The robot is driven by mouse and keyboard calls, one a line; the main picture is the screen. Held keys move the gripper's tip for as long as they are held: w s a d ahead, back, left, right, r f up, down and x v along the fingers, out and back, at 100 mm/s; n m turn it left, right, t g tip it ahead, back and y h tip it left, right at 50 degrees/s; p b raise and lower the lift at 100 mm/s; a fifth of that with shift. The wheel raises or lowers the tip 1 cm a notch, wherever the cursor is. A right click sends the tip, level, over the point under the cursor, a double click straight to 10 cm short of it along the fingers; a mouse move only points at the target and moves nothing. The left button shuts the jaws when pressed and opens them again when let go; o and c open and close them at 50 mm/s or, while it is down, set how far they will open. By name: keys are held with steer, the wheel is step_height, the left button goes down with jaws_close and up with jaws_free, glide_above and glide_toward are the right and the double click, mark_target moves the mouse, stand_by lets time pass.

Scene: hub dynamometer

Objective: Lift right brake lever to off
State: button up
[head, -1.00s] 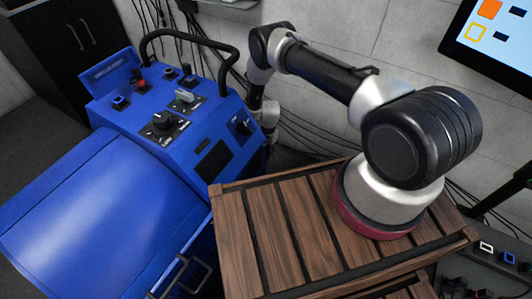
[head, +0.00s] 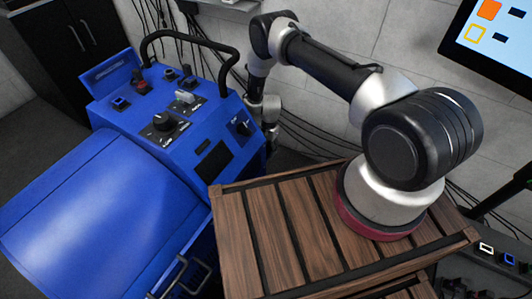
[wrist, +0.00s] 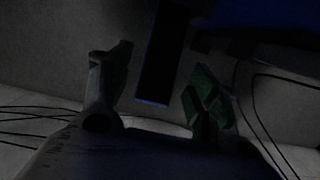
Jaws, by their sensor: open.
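In the dark wrist view a flat black bar with a blue-lit lower edge (wrist: 160,60) hangs down; it looks like a brake lever, but I cannot tell for certain. My gripper (wrist: 160,75) is open, with one finger left of the bar and the other to its right. The bar appears between the fingers, with gaps on both sides; its depth relative to the fingertips is unclear. In the head view my wrist is at the right side of the blue dynamometer console (head: 215,125), and my fingers and the lever are hidden there.
The console top carries a black rotary knob (head: 163,121), a grey switch (head: 185,97) and a black tube handle (head: 190,36). A slatted wooden crate (head: 262,235) stands in front. Cables (head: 310,135) run along the wall behind my wrist.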

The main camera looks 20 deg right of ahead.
step_height(320, 180, up, 9)
steer(key=shift+w+d, duration=0.45)
